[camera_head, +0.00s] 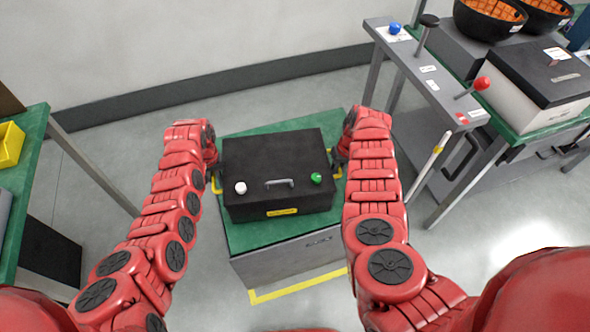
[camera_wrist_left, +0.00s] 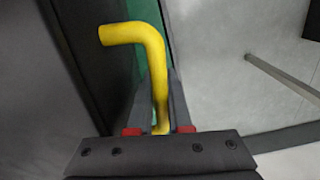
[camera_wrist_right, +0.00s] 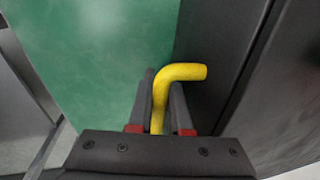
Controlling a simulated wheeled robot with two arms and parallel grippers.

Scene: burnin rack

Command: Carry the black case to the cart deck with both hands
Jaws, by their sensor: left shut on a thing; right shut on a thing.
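The black case (camera_head: 278,165) is over the green top of the cart deck (camera_head: 240,236), with a grey handle, a white knob and a green knob on its lid. Whether it rests on the deck or hangs just above it I cannot tell. My left gripper (camera_head: 214,168) is at the case's left side, shut on a yellow side handle (camera_wrist_left: 152,60). My right gripper (camera_head: 338,160) is at the right side, shut on the other yellow handle (camera_wrist_right: 180,73). The wrist views show each yellow bar between the fingers. The case looks level.
At the right stands a bench (camera_head: 545,135) with a black-and-white box (camera_head: 540,75), black bowls (camera_head: 488,18) and a panel with levers (camera_head: 430,70). At the left is a green table (camera_head: 32,150) with a yellow bin (camera_head: 10,143). Yellow tape (camera_head: 298,286) marks the floor.

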